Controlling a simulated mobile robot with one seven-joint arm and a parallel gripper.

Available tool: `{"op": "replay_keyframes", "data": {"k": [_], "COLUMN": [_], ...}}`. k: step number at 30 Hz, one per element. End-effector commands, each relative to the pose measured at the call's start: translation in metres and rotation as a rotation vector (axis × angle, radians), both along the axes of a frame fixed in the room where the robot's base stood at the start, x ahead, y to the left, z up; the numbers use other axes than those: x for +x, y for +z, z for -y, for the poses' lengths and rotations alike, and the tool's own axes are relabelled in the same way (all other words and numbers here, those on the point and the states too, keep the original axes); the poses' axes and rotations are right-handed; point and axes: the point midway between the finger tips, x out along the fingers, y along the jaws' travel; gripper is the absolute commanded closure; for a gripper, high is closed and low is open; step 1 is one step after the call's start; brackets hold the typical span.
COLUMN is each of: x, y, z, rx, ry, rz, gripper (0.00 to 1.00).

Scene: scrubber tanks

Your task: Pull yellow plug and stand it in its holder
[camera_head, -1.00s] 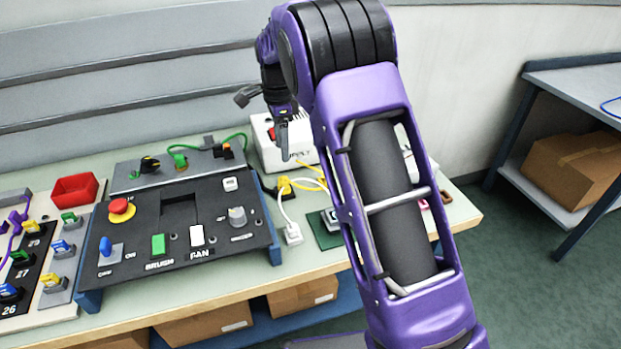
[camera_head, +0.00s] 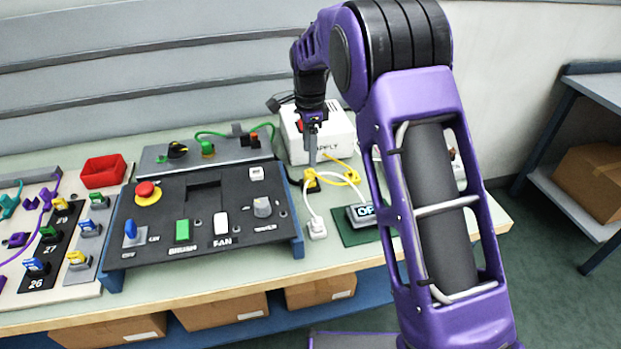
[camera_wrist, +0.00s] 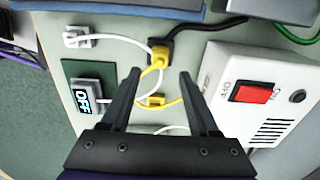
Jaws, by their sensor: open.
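The yellow plug (camera_head: 311,175) sits at a black socket (camera_head: 313,187) beside the white supply box, with its yellow cord curving right. In the wrist view the yellow plug (camera_wrist: 158,58) meets the black socket (camera_wrist: 160,47), just beyond my fingertips. A second small yellow piece (camera_wrist: 155,100) lies between the fingers along the cord; I cannot tell whether it is the holder. My gripper (camera_wrist: 160,78) is open and empty, pointing down. In the head view my gripper (camera_head: 312,155) is above the plug, apart from it.
The white supply box (camera_head: 325,137) with a red switch (camera_wrist: 252,93) stands close to the gripper. A white plug (camera_head: 316,228) and an OFF display (camera_head: 364,213) on a green mat (camera_head: 352,236) are nearby. The black control panel (camera_head: 190,240) lies left.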

Motion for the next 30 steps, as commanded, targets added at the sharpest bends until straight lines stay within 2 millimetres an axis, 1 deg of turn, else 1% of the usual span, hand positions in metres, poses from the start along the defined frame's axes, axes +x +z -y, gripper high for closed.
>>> {"op": "replay_keyframes", "data": {"k": [1,9,15,20,30], "x": [0.0,-0.001,0.0,0.0,0.0], "y": [-0.01,-0.049,-0.071,-0.079,-0.079], "z": [0.0,0.0,0.0,0.0,0.0], "rx": [0.0,0.0,0.0,0.0,0.0], "ry": [0.0,0.0,0.0,0.0,0.0], "rz": [-0.001,-0.002,-0.001,-0.001,0.0], "gripper": [0.39,0.39,0.39,0.39,0.39]}}
